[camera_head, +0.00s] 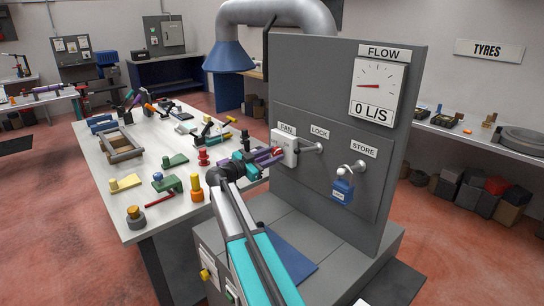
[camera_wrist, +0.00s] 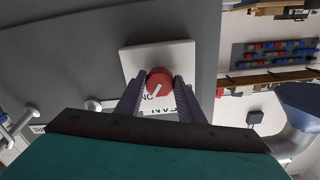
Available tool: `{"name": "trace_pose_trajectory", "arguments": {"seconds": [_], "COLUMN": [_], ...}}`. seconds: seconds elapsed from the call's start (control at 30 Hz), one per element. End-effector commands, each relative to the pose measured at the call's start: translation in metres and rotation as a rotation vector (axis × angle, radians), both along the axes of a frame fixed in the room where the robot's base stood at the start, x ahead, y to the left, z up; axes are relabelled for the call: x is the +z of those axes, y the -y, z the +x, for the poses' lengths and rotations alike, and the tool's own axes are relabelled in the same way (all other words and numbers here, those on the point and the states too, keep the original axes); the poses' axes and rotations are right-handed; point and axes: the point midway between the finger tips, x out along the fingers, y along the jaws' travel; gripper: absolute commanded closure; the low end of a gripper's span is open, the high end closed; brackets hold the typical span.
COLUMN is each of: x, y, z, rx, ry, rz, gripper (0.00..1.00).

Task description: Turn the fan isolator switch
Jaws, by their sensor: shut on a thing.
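The fan isolator switch is a white box (camera_head: 284,146) under the FAN label on the grey panel. In the wrist view its red round knob (camera_wrist: 160,82), with a white pointer line, sits in the middle of the white plate (camera_wrist: 182,55). My gripper (camera_head: 273,154) is at the switch's face in the head view. In the wrist view the purple fingers of my gripper (camera_wrist: 159,90) stand on either side of the red knob, shut on it.
The LOCK peg (camera_head: 313,148) is just right of the switch. A blue padlock (camera_head: 342,190) hangs at the STORE peg (camera_head: 352,170). The flow gauge (camera_head: 377,92) above reads 0 L/S. A white table (camera_head: 150,222) with several parts stands left of the panel.

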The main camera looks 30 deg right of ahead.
Motion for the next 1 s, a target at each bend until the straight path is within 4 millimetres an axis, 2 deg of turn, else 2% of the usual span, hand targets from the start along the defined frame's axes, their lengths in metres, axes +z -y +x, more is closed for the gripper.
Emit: {"name": "trace_pose_trajectory", "arguments": {"seconds": [0.47, 1.0], "x": [-0.0034, -0.0035], "y": [0.0006, 0.0014], "z": [-0.0013, -0.0025], "rx": [-0.002, -0.003], "ry": [-0.106, -0.483], "rz": [-0.015, -0.068], "gripper": [0.88, 0.88]}}
